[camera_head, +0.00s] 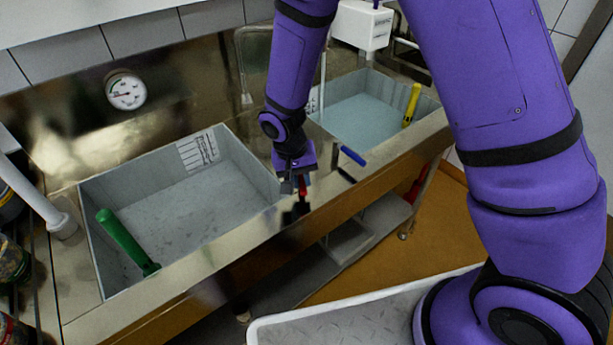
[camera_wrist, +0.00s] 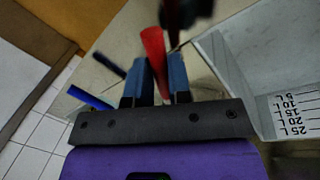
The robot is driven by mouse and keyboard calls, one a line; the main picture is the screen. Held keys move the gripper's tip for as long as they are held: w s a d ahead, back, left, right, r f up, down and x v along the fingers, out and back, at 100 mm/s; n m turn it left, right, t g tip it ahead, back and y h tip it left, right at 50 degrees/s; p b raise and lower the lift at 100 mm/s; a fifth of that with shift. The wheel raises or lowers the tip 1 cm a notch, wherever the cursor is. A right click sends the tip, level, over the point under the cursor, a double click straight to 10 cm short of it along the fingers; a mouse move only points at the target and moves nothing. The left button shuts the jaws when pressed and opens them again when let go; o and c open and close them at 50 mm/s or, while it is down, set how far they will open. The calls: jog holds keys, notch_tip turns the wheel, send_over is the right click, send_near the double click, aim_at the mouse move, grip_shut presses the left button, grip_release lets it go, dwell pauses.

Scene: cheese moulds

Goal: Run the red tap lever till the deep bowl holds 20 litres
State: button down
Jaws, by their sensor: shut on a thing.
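My gripper (camera_head: 299,178) is shut on the red tap lever (camera_head: 302,188), on the steel rim between two sink bowls. In the wrist view the red lever (camera_wrist: 154,48) stands between the blue-grey fingers of my gripper (camera_wrist: 157,78). The left bowl (camera_head: 115,187) has a marked scale (camera_head: 198,150) on its back wall. A bowl (camera_wrist: 232,62) at the right of the wrist view has a scale (camera_wrist: 293,112) marked in litres up to 25. The right bowl (camera_head: 415,85) holds bluish water. I cannot tell which bowl is deeper, or read a water level in the left one.
A blue lever (camera_head: 353,156) lies on the rim to the right. A green handle (camera_head: 127,241) is in the left bowl, a yellow one (camera_head: 411,104) in the right. A round gauge (camera_head: 125,90) is on the back wall. A white box (camera_head: 362,24) stands behind.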

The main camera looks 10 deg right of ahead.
jog(key=shift+a+m, duration=0.25)
jog(key=shift+m, duration=0.15)
jog(key=c, duration=1.1)
grip_release()
jog(key=shift+o, duration=0.2)
jog(key=shift+r, duration=0.1)
notch_tip(320, 180, up, 10)
jog(key=a, duration=0.2)
jog(key=shift+w+r, duration=0.2)
jog(key=shift+w, duration=0.05)
